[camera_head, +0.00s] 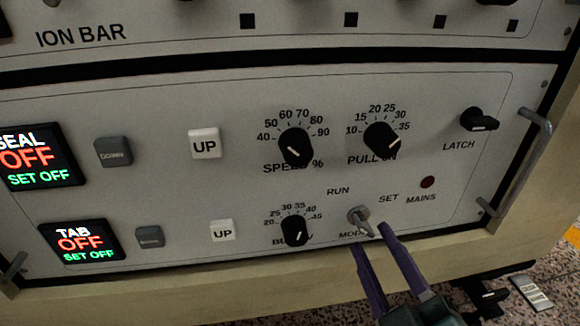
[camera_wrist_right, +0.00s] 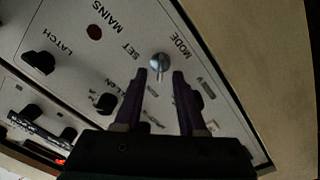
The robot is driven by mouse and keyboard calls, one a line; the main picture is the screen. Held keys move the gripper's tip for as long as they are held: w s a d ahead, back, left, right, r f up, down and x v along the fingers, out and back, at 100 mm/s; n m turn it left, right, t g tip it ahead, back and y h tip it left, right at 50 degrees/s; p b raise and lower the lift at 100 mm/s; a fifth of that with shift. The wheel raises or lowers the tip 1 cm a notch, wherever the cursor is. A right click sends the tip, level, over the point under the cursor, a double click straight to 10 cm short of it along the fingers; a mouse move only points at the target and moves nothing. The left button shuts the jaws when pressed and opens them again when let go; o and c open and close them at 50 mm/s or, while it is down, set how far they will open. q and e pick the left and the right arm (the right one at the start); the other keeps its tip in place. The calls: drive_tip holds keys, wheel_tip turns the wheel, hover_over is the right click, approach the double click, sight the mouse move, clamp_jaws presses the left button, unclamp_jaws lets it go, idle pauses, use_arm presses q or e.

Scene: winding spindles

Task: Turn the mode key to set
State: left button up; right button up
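The mode key (camera_head: 359,217) is a small silver metal key in the lower panel, above the partly covered MODE label. The RUN label (camera_head: 338,191) is to its upper left and the SET label (camera_head: 389,198) to its upper right. I cannot tell clearly which label the key points to. My right gripper (camera_head: 370,238) is open, its two purple-grey fingers just below the key. In the right wrist view the key (camera_wrist_right: 159,64) shows just beyond and between the fingertips (camera_wrist_right: 159,75), with a gap on each side. My left gripper is not in view.
Black knobs (camera_head: 295,230) and (camera_head: 382,139) sit left of and above the key. The latch knob (camera_head: 479,120), red mains light (camera_head: 427,182) and a metal handle (camera_head: 524,165) are to the right. A beige ledge (camera_head: 200,300) runs below the panel.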

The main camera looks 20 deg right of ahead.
sight(363, 224)
drive_tip(key=shift+b+x, duration=0.4)
drive_tip(key=shift+x, duration=1.05)
clamp_jaws()
